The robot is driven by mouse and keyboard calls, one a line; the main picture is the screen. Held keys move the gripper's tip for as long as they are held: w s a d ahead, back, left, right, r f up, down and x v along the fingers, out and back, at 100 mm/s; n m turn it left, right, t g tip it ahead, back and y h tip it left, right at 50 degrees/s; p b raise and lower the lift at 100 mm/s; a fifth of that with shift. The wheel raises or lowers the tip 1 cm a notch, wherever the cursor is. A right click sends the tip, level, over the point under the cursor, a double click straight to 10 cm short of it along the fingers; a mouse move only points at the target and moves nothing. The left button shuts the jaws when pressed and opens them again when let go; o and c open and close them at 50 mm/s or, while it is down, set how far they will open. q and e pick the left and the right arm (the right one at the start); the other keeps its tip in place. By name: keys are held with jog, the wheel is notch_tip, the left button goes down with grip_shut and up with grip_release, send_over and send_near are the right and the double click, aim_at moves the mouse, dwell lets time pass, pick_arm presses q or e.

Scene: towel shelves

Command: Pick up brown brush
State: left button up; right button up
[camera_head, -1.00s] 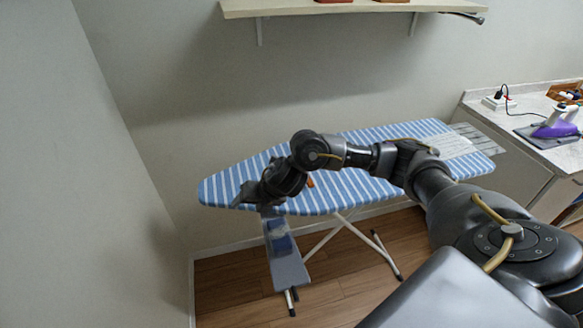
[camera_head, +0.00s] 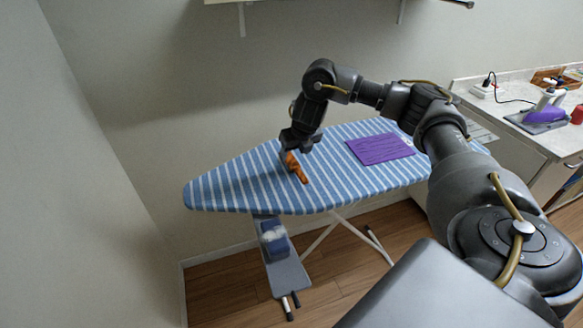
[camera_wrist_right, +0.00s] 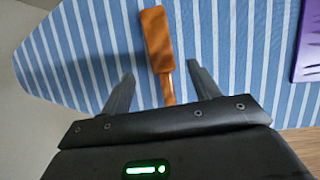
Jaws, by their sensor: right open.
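The brown brush (camera_head: 297,168) lies on the blue-striped ironing board, below and beside my right gripper. In the right wrist view the brush (camera_wrist_right: 156,42) points away from me, its wide head far and its thin handle near, lined up between the fingers. My right gripper (camera_head: 300,143) points down over the board. Its two fingers (camera_wrist_right: 157,84) are apart with nothing clamped between them; I cannot tell its exact height above the handle. My left gripper is not in view.
A counter at the right holds a purple iron (camera_head: 548,106) and a red object (camera_head: 577,114). A wall stands close behind the board.

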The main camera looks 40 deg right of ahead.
aim_at(292, 161)
jog(key=shift+w+d+f, duration=0.1)
jog(key=shift+w+f, duration=0.15)
jog(key=shift+f, duration=0.4)
jog(key=p+x, duration=0.1)
jog(key=x, duration=0.2)
jog(key=shift+w+d+f, duration=0.15)
jog(key=shift+w+f, duration=0.1)
jog(key=shift+w, duration=0.05)
jog(key=shift+w+d+f, duration=0.1)
jog(key=shift+w+f, duration=0.15)
jog(key=shift+f, duration=0.25)
jog(key=c, duration=1.1)
jog(key=shift+r, duration=0.1)
